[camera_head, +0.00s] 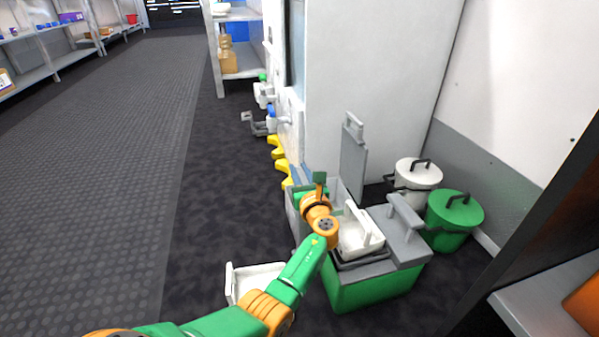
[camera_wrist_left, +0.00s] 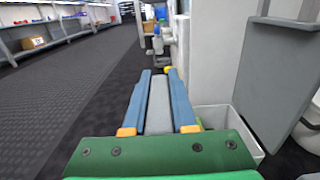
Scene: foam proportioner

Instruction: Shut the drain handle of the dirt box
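My left gripper (camera_wrist_left: 160,75) reaches forward in the left wrist view, its two blue fingers parallel with a gap between them. A grey strip (camera_wrist_left: 158,105) fills much of that gap; I cannot tell whether it is gripped or lies beneath. In the head view the left gripper (camera_head: 304,175) is mostly hidden behind its own wrist, beside an open light-grey box with a raised grey lid (camera_head: 353,165). This box (camera_wrist_left: 245,128) also shows right of the fingers in the left wrist view. I cannot make out the dirt box's drain handle for certain. My right gripper is out of view.
Yellow handles (camera_head: 280,160) and blue-and-grey valve fittings (camera_head: 265,118) line the machine's side. A green-and-grey container (camera_head: 375,288), a white bucket (camera_head: 418,172) and a green bucket (camera_head: 453,215) stand right. A white tray (camera_head: 240,285) lies on the floor. The left floor is clear.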

